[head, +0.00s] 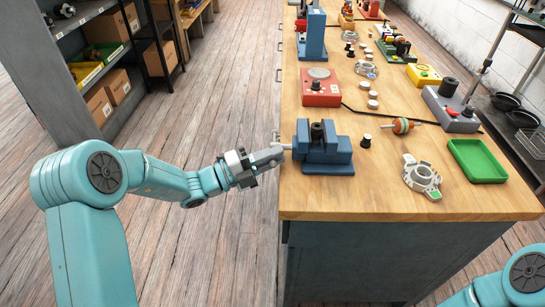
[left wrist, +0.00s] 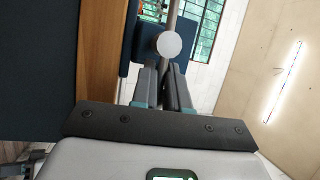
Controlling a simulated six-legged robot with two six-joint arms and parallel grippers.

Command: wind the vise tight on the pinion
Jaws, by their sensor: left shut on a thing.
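The blue vise (head: 322,155) stands at the left edge of the wooden bench. A dark upright cylinder, seemingly the pinion (head: 317,132), sits between its jaws; whether the jaws touch it I cannot tell. The vise's handle (head: 276,138) sticks out past the bench's left edge. My left gripper (head: 280,153) reaches in from the left and is shut on the handle. In the left wrist view the fingers (left wrist: 166,72) are close together behind the handle's pale round knob (left wrist: 169,44). My right gripper is out of view.
A dark cylinder with a pale top (head: 366,141), a copper-wound rotor (head: 402,125), a grey housing (head: 422,178) and a green tray (head: 478,160) lie right of the vise. A red box (head: 321,93) stands behind it. The front of the bench (head: 370,203) is clear.

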